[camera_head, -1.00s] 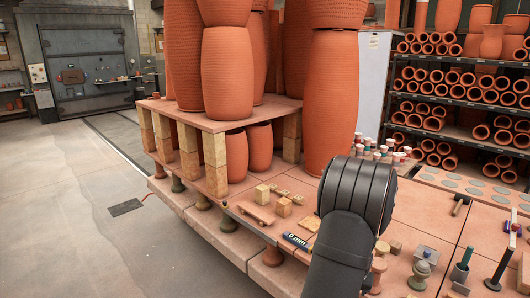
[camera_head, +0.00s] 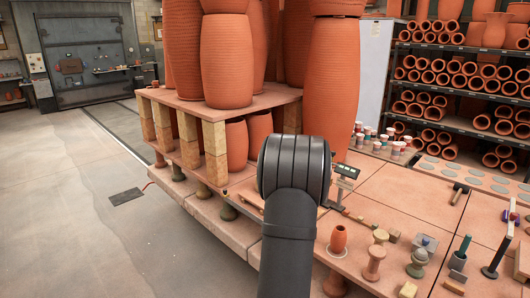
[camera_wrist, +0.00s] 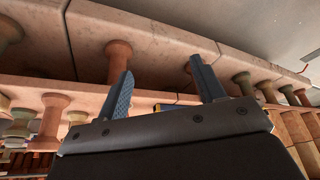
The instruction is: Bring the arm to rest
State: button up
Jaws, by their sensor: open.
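In the wrist view my gripper (camera_wrist: 158,88) has its two blue fingers spread apart, with nothing between them. Behind the fingers are the pinkish slab edge (camera_wrist: 160,60) and a reddish spool-shaped prop (camera_wrist: 118,62) under it. In the head view my dark arm rises from the bottom middle, over the front edge of the kiln-shelf table (camera_head: 385,210). The gripper itself is hidden behind the arm there.
A raised shelf on block posts (camera_head: 215,150) holds tall terracotta vessels (camera_head: 228,60) left of my arm. A small terracotta pot (camera_head: 338,238), several spool props (camera_head: 374,262) and a scale (camera_head: 344,180) stand to the right. Open floor (camera_head: 70,220) lies left.

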jog(key=a, duration=0.3)
jog(key=shift+s+a+f+n, duration=0.1)
jog(key=shift+s+f+n, duration=0.05)
jog(key=shift+s+n, duration=0.15)
